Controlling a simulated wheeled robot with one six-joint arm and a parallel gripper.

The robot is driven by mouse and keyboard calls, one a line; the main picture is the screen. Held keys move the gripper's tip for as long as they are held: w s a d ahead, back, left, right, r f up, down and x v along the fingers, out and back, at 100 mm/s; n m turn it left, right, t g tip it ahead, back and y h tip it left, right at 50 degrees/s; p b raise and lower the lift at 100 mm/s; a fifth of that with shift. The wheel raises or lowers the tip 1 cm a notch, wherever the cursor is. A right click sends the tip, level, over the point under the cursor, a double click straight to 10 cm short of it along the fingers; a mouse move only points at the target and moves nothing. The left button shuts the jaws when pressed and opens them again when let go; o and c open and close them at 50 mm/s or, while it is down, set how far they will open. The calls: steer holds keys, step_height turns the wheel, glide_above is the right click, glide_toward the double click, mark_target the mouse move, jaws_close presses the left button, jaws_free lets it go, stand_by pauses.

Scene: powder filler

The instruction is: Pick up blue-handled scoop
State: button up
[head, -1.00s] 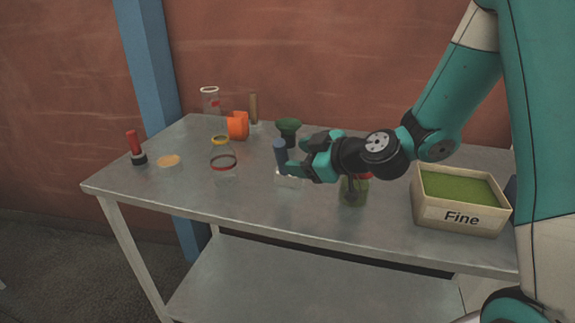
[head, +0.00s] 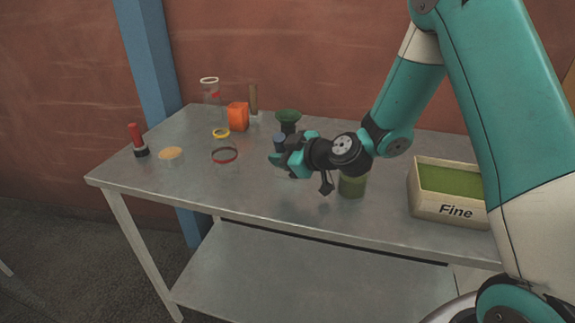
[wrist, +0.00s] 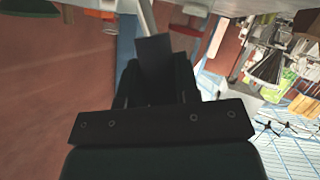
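The blue-handled scoop stands upright near the middle of the table. In the head view only the top of its blue handle (head: 280,138) shows; my gripper hides the rest. My gripper (head: 281,153) is at the handle, with its fingers beside or around it. In the wrist view the fingers (wrist: 153,80) lie close together with a dark block (wrist: 153,54) between or just beyond them, perhaps the handle. I cannot tell whether the fingers press on it.
A dark green funnel (head: 288,117) stands just behind my gripper, and a green-filled jar (head: 352,185) stands below my arm. The box marked Fine (head: 455,210) is at the right. Red-rimmed (head: 224,155) and yellow-rimmed (head: 220,133) glassware and an orange container (head: 238,117) are left.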

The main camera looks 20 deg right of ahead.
mark_target(281, 140)
jaws_close()
steer(key=shift+r, duration=0.75)
step_height(281, 140, up, 2)
steer(key=shift+r, duration=0.1)
steer(key=s+a+b, duration=1)
steer(key=s+b, duration=0.1)
steer(key=s, duration=0.3)
steer(key=shift+s+a, duration=0.3)
